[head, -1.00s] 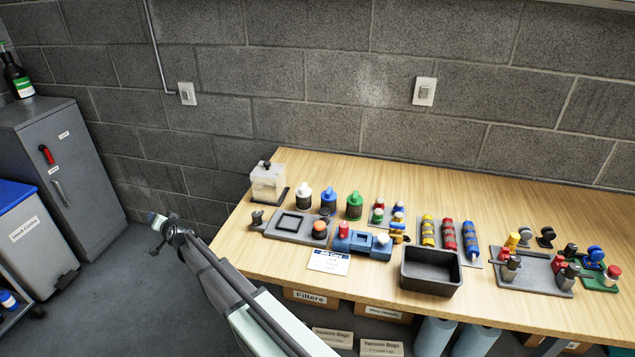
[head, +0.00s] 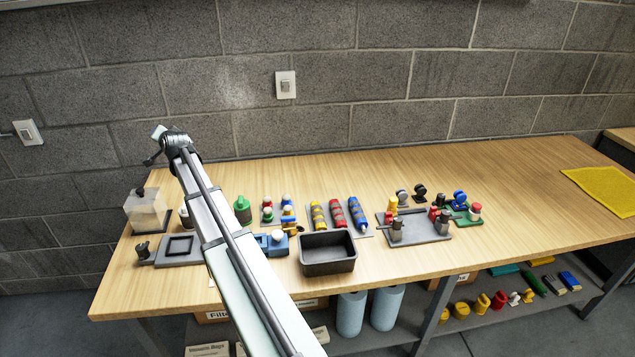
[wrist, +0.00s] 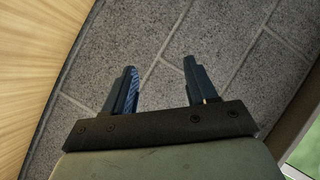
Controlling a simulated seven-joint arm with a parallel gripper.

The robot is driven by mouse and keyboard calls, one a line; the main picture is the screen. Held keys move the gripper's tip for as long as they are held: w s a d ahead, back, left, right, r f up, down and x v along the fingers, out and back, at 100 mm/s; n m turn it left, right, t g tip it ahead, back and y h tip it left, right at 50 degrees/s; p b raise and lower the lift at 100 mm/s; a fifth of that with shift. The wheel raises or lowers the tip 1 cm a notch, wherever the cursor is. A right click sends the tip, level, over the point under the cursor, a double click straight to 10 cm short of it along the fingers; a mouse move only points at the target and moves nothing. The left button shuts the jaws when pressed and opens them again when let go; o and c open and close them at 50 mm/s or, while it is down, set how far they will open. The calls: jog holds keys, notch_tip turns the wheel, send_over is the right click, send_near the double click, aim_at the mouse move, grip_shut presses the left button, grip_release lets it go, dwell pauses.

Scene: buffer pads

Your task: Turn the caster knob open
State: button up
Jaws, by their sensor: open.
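My gripper (wrist: 161,76) is open and empty in the wrist view, its two dark fingers apart with grey block wall behind them. In the head view my gripper (head: 158,131) is raised above the bench's left part, in front of the wall, touching nothing. I cannot tell for sure which thing is the caster knob. Dark wheel-like pieces (head: 420,192) stand at the back of a grey tray (head: 422,238) on the right, with a blue round piece (head: 460,198) beside them. A small dark knob-like piece (head: 142,249) stands at the bench's left end.
The wooden bench (head: 530,190) is bare right of the trays, up to a yellow mat (head: 602,188). A black bin (head: 328,262) stands near the front edge. Colored cylinders (head: 337,213) lie behind it. A clear box (head: 145,215) stands far left. My arm hides some items.

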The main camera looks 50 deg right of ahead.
jog(key=s+d+r+m+g+h, duration=0.1)
jog(key=s+d+r+m+h, duration=0.1)
jog(key=s+d+r, duration=0.65)
jog(key=s+d+r+m+g+h, duration=0.15)
jog(key=s+d, duration=0.45)
jog(key=d, duration=0.7)
jog(key=s+d+m+g+h, duration=0.3)
jog(key=s+d+m+g, duration=0.15)
jog(key=s+d, duration=1.25)
jog(key=m+g+y, duration=0.3)
jog(key=g+y, duration=0.4)
jog(key=y, duration=0.4)
send_over(441, 195)
notch_tip(441, 195, down, 18)
jog(key=shift+h, duration=0.25)
notch_tip(441, 195, down, 13)
jog(key=shift+a+r, duration=0.1)
jog(key=shift+r, duration=0.1)
jog(key=c, duration=1.1)
